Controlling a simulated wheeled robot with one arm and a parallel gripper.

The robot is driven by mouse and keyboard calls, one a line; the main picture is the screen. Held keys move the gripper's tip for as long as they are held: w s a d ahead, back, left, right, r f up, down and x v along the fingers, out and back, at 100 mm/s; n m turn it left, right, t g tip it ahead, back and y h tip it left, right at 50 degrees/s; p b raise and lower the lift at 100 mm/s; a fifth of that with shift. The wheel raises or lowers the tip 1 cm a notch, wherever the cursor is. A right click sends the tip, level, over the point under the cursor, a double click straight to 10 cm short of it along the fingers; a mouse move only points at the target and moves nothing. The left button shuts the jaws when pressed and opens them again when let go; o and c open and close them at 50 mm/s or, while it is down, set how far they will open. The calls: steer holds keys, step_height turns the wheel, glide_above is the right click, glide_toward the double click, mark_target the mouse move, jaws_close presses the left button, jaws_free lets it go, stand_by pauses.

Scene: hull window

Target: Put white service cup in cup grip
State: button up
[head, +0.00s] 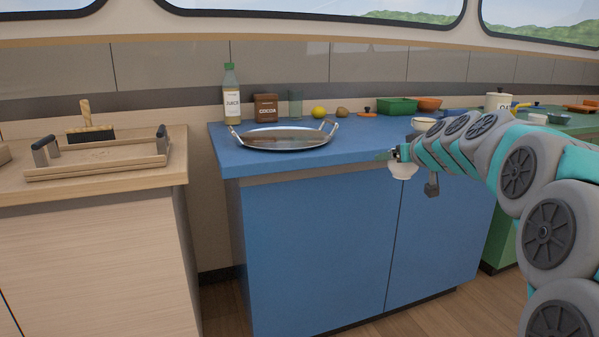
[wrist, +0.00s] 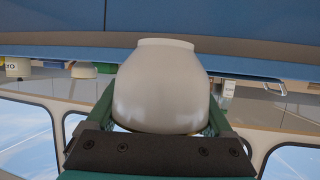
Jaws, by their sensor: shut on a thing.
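The white service cup (head: 403,170) hangs in front of the blue counter's front edge, at about the height of its top. In the wrist view the white cup (wrist: 163,85) fills the space between the two green fingers. My gripper (head: 400,154) is shut on it; in the head view the gripper partly hides the cup's upper part. The wrist view looks upside down, with the cup's narrower foot toward the top of the picture. I cannot pick out a cup grip in either view.
The blue counter (head: 330,160) holds a silver two-handled tray (head: 285,143), a juice bottle (head: 231,95), a cocoa box (head: 265,107), a lemon (head: 319,113) and a green container (head: 397,106). A wooden tray (head: 95,165) and a brush (head: 90,130) sit on the left counter.

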steer(key=s+a+f+m+h, duration=0.3)
steer(key=a+f, duration=0.1)
steer(key=f, duration=0.7)
steer(key=s+a+f+m+h, duration=0.25)
steer(key=a+f, duration=0.25)
steer(key=f, duration=0.5)
step_height(320, 180, down, 14)
steer(key=w+n+y, duration=0.2)
steer(key=n+y, duration=0.1)
steer(key=n, duration=0.1)
steer(key=shift+y, duration=0.35)
